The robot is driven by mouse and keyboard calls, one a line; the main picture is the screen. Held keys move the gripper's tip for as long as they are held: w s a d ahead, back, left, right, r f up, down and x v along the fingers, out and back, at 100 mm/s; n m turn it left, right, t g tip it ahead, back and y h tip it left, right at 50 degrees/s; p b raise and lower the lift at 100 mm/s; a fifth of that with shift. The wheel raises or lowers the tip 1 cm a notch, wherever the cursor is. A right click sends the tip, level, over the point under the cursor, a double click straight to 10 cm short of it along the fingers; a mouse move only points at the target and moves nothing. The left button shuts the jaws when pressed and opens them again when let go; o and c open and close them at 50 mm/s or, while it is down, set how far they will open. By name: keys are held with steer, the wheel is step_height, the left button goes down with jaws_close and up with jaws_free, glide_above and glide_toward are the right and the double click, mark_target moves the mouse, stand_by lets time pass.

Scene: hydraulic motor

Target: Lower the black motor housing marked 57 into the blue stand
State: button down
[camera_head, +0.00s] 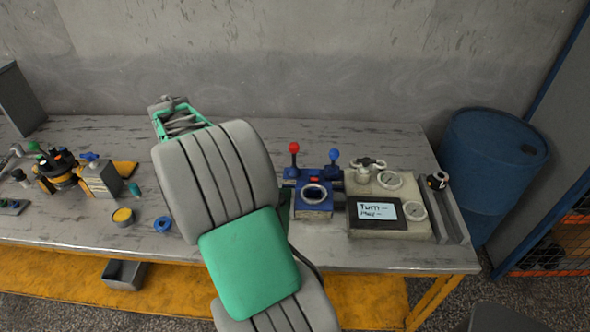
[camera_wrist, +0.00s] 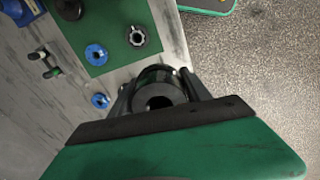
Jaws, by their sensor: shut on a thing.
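In the wrist view, my gripper (camera_wrist: 160,90) is shut on a black cylindrical part with a round central hole, which I take for the motor housing (camera_wrist: 157,102). A finger lies on each side of it. No 57 can be read on it. The housing is not seen in this stand.
Red and blue levers (camera_head: 294,149) rise behind the blue block. A beige gauge panel (camera_head: 388,185) stands to its right. A green mat (camera_wrist: 110,50) carries black, blue and silver ring parts. A blue barrel (camera_head: 490,165) stands beyond the bench's right end.

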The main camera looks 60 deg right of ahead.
steer(key=s+d+f+n+p, duration=0.1)
steer(key=s+d, duration=0.3)
steer(key=d, duration=0.4)
steer(key=s+d+f+n+p, duration=0.1)
steer(key=s+d+n, duration=0.15)
steer(key=d, duration=0.45)
steer(key=shift+s+d+f+n+p, duration=0.1)
steer(key=shift+s+d+f+n, duration=0.3)
steer(key=shift+s+d+f, duration=1.2)
steer(key=shift+s+d+f+n+p, duration=0.1)
steer(key=shift+s+d+f+n, duration=0.3)
steer(key=shift+s+d, duration=2.4)
steer(key=shift+s+d+f+n+p, duration=0.1)
steer(key=shift+s+d+f+n, duration=0.25)
steer(key=shift+s+d+f, duration=1.25)
steer(key=shift+s+d+f+b, duration=0.1)
steer(key=shift+s+d+b, duration=0.05)
steer(key=shift+s+b, duration=0.3)
steer(key=shift+s+d+f+b, duration=0.15)
steer(key=shift+s+b, duration=0.1)
steer(key=shift+s, duration=0.25)
